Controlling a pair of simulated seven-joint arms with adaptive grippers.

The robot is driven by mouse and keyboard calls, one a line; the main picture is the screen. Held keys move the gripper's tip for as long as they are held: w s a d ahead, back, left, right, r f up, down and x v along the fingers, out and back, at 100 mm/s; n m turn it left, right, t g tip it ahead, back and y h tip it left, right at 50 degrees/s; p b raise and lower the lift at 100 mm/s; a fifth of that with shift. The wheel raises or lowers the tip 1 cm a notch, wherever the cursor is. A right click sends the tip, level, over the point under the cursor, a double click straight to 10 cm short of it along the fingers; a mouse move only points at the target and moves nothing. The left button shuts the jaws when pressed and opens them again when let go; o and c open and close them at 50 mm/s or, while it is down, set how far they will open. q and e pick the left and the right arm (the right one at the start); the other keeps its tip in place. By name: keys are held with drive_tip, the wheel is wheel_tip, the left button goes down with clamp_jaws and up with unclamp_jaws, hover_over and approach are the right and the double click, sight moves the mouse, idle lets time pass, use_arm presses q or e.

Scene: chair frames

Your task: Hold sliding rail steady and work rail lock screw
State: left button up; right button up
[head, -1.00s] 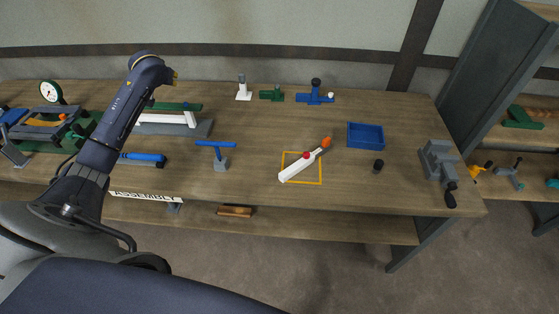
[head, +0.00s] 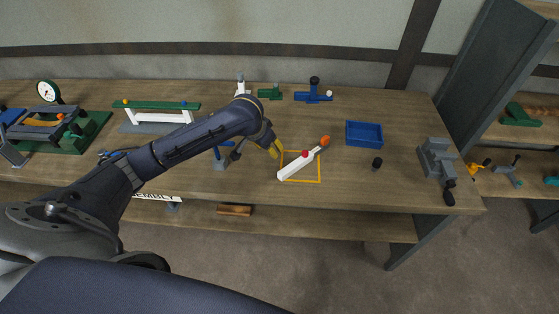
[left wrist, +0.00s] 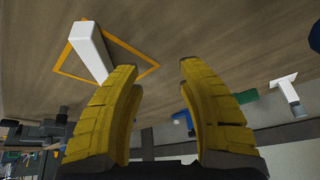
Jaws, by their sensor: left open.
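A white bar (head: 296,170), which looks like the sliding rail, lies slanted across an orange square outline (head: 319,182) on the bench. It has a red knob (head: 304,154) on top and an orange tip (head: 325,141) at its far right end. I cannot tell which part is the lock screw. My left gripper (head: 275,150) is just left of the bar, above the bench and apart from it. In the left wrist view its yellow fingers (left wrist: 160,72) are spread and empty, with the white bar (left wrist: 88,48) beyond the left finger. My right gripper is not in view.
A blue tray (head: 365,134) and a black cylinder (head: 377,164) stand right of the bar. A grey vise (head: 436,158) is at the right edge. A blue T-handle (head: 219,156) is partly behind my left arm. Blue (head: 313,94) and green (head: 270,92) fixtures stand at the back.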

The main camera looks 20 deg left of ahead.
use_arm(q)
wheel_tip(320, 180, up, 2)
drive_tip(key=m+g, duration=0.2)
hover_over(285, 171)
drive_tip(key=s+a, duration=0.1)
drive_tip(key=s, duration=0.1)
drive_tip(key=shift+w+a+h, duration=0.1)
drive_tip(key=shift+w+h, duration=0.05)
drive_tip(key=shift+h, duration=0.25)
drive_tip(key=shift+d+f, duration=0.2)
drive_tip(key=shift+f, duration=0.2)
drive_tip(key=shift+x, duration=3.4)
drive_tip(key=shift+w, duration=0.15)
drive_tip(key=c, duration=0.8)
clamp_jaws()
drive_tip(key=shift+f, duration=0.1)
drive_tip(key=o, duration=0.9)
unclamp_jaws()
